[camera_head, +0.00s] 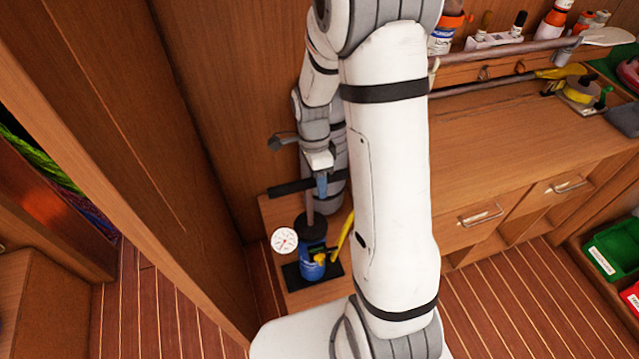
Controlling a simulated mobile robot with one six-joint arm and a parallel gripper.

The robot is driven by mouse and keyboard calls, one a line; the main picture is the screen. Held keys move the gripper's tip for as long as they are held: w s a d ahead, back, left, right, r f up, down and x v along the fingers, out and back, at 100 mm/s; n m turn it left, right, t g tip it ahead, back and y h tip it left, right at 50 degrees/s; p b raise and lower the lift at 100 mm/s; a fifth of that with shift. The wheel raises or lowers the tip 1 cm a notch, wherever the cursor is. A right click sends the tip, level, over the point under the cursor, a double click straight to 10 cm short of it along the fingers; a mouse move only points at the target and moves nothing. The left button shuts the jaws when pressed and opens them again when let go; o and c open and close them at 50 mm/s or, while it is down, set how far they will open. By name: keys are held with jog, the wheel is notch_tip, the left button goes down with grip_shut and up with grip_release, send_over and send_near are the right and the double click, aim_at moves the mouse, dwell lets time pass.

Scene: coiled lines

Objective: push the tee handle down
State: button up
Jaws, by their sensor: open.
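The pump is a blue cylinder (312,266) with a black top, standing upright on a black foot on a low wooden box. A thin rod rises from it to the black tee handle (288,187), a bar held well above the cylinder top, so the rod is out. My gripper (321,186) is open and points down at the handle, right of the bar's left end. A blue-grey finger overlaps the bar in the picture; I cannot tell whether it touches. My arm links hide part of the area to the right.
A white round gauge (284,241) and a yellow part (342,236) sit beside the pump. Wooden walls stand close behind and left. A workbench (510,150) with drawers and tools along its back is at right. The striped floor (490,310) is clear.

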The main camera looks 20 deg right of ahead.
jog(key=shift+s+f, duration=0.2)
jog(key=shift+f, duration=0.9)
grip_shut()
